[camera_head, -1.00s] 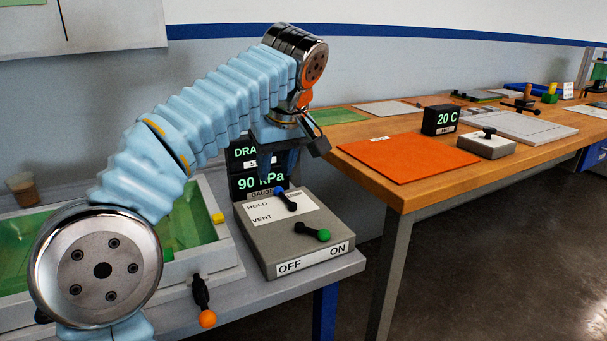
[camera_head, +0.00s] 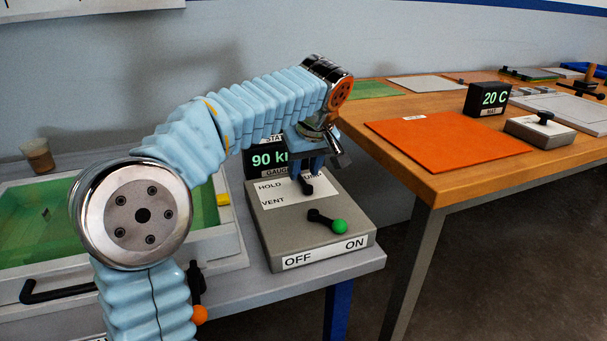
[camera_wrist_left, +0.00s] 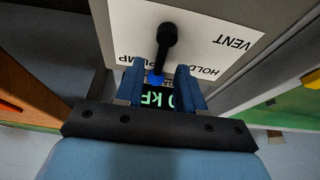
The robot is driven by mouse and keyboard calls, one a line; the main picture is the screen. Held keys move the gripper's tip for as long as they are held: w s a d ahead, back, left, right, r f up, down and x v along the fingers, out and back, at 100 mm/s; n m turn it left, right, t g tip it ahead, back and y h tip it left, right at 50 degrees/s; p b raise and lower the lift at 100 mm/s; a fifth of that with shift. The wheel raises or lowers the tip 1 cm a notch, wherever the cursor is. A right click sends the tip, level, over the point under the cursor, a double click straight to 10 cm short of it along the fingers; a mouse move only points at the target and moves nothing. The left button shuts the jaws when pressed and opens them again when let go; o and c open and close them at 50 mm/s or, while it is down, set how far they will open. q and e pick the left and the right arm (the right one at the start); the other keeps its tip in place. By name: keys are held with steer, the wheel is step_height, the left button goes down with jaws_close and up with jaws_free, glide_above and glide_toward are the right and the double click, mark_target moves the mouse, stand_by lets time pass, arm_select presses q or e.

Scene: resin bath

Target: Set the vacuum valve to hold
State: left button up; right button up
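The vacuum valve (camera_head: 307,187) is a black lever on the white label plate of a grey control box (camera_head: 287,231). In the left wrist view its lever (camera_wrist_left: 167,36) points toward the gauge, between the words PUMP and HOLD, and ends in a blue knob (camera_wrist_left: 155,78). My left gripper (camera_head: 311,166) is over the gauge end of the plate, fingers down, hiding the knob in the head view. In the wrist view the left gripper (camera_wrist_left: 160,88) is open, with a finger on each side of the knob; contact is unclear. My right gripper is not in view.
A second lever with a green knob (camera_head: 339,227) sits nearer the OFF and ON labels. The gauge display (camera_head: 266,160), partly hidden, reads 90. A tray with green lining (camera_head: 235,258) and an orange-knobbed lever (camera_head: 200,314) are left. An orange mat (camera_head: 445,139) lies on the wooden table.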

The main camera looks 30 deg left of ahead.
arm_select(q)
steer(key=shift+x, duration=0.9)
steer(key=shift+c, duration=0.4)
jaws_close()
stand_by(0.4)
